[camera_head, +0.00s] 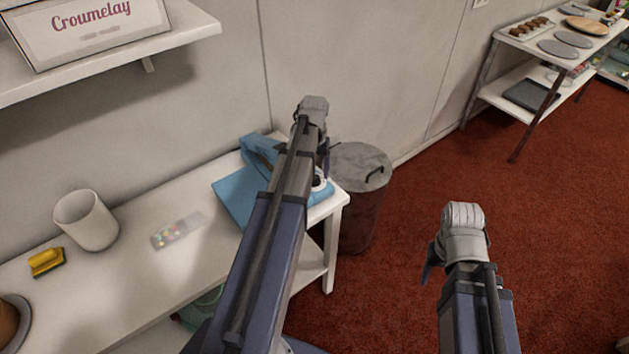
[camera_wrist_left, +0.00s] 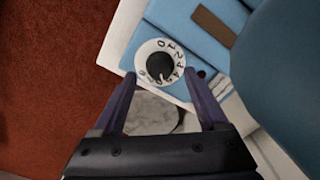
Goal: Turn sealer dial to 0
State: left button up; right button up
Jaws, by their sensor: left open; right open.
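The blue sealer (camera_head: 232,199) sits at the right end of the white table, partly hidden behind my left arm. In the left wrist view the sealer (camera_wrist_left: 188,30) carries a white dial (camera_wrist_left: 145,52) with printed numbers and a black knob (camera_wrist_left: 160,67). Which number the knob points to is too small to tell. My left gripper (camera_wrist_left: 159,78) is open, its fingertips either side of the dial's lower part in the picture; contact cannot be told. In the head view only a bit of the white dial (camera_head: 321,185) shows. My right gripper (camera_head: 428,270) is open and empty over the red floor, mostly hidden by its wrist.
A grey-lidded bin (camera_head: 362,165) stands against the table's right end. A white cup (camera_head: 86,220), a yellow sponge (camera_head: 46,261) and a small card with coloured dots (camera_head: 178,231) are on the table.

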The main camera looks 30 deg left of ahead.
pick_arm(q)
notch_tip(320, 180, down, 2)
jog(key=shift+f+b, duration=0.2)
jog(key=shift+b, duration=0.5)
grip_shut()
